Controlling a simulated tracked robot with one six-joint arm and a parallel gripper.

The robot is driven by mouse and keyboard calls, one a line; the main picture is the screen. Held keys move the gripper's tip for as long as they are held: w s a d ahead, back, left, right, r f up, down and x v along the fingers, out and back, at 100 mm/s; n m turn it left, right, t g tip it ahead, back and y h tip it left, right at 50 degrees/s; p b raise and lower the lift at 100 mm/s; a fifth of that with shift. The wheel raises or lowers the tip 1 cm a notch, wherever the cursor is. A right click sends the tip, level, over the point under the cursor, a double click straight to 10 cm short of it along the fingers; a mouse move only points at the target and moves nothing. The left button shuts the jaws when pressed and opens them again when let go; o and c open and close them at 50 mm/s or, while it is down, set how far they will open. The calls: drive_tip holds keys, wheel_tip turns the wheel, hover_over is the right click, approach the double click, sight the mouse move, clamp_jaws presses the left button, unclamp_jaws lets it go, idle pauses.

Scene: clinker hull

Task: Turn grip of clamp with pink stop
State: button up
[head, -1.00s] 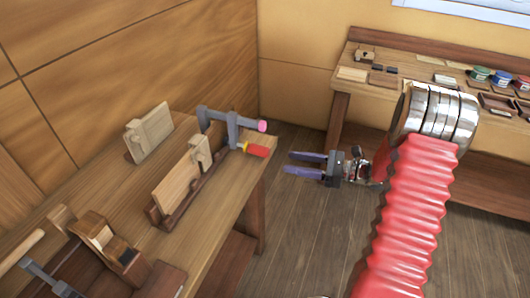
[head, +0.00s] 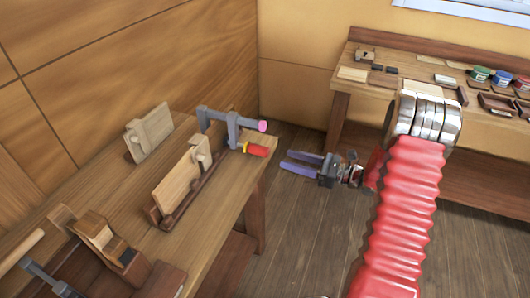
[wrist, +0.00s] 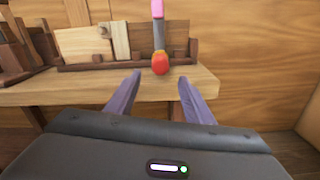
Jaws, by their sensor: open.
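The clamp (head: 232,127) is grey-blue and sits at the far right end of the left workbench, on a dark wooden rack. Its pink stop (head: 262,126) faces right, and its red grip (head: 257,150) with a yellow collar sticks out below it. In the wrist view the red grip (wrist: 160,64) shows end-on, with the pink stop (wrist: 157,8) above it. My gripper (head: 290,162) is open and empty, off the bench edge to the right of the grip. In the wrist view the grip lies between and beyond my fingertips (wrist: 160,78), apart from them.
The left workbench (head: 235,200) also bears wooden boards (head: 180,180), a wooden plane (head: 105,240) and another grey clamp (head: 45,278). A second bench (head: 338,100) with paint tins (head: 480,75) stands at the back right. Open floor (head: 290,225) lies between the benches.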

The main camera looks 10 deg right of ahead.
sight(269, 154)
drive_tip(key=x, duration=1)
drive_tip(key=shift+w+a, duration=0.15)
drive_tip(key=shift+a, duration=0.1)
drive_tip(key=c, duration=1)
drive_tip(key=shift+d, duration=0.2)
drive_tip(key=shift+c, duration=0.2)
drive_tip(key=shift+a, duration=0.1)
